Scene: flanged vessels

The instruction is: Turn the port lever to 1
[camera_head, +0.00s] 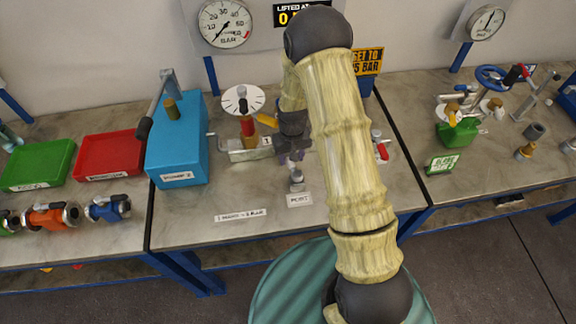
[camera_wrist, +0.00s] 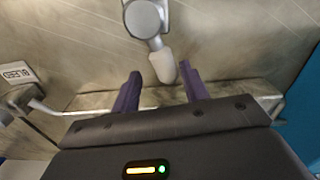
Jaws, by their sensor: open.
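The port label (camera_head: 299,200) lies on the middle bench, and a small grey fitting (camera_head: 297,180) stands just behind it, below my gripper. In the wrist view a grey round hub with a short pale lever (camera_wrist: 163,66) points toward my gripper. My gripper (camera_wrist: 160,72) is open, and the lever's rounded tip lies between its two purple fingertips in the picture. I see no clear contact, and cannot tell the depth. In the head view my gripper (camera_head: 291,157) is over the bench, with my arm hiding what lies to its right. A small "1" plate (camera_head: 266,141) shows on the metal block behind.
A blue pump box (camera_head: 177,145) with a long lever stands left. A white dial with a red and brass valve (camera_head: 246,125) is close behind my gripper. A red-handled valve (camera_head: 381,148) stands right. The bench front is mostly clear.

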